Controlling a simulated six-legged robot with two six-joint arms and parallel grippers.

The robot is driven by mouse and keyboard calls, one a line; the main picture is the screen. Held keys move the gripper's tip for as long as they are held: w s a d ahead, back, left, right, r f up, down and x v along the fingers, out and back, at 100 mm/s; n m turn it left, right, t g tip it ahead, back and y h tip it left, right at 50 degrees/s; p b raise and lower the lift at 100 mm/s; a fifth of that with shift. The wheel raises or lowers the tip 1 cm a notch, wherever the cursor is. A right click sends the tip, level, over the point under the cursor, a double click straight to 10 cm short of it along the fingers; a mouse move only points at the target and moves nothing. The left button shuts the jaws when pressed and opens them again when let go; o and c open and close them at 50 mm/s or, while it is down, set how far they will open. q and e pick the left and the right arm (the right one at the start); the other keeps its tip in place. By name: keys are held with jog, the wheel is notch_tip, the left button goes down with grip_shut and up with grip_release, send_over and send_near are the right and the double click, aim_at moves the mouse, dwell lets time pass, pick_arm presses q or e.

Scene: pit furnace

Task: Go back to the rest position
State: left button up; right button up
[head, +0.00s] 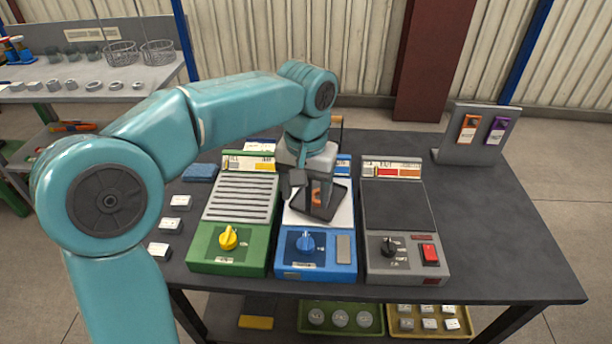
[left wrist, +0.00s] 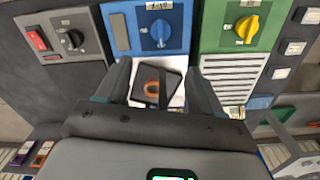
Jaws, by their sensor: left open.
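My left gripper (head: 313,185) hangs over the middle of the blue unit (head: 318,268), with the arm arching in from the left. In the left wrist view its two fingers (left wrist: 162,85) are apart. Between them in that view lies a dark square plate (left wrist: 168,75) with an orange ring-shaped piece (left wrist: 151,88) on it, over a white surface of the blue unit. I see no contact between the fingers and these pieces. The orange piece also shows below the gripper in the head view (head: 316,194). My right gripper is not in view.
A green unit (head: 225,262) with a yellow knob stands left of the blue one, a grey unit (head: 407,267) with a red switch right. An upright stand (head: 480,150) holds orange and purple tags. The table's right side (head: 500,230) is clear. Small blocks lie left.

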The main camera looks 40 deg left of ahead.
pick_arm(q)
jog(key=shift+r, duration=0.9)
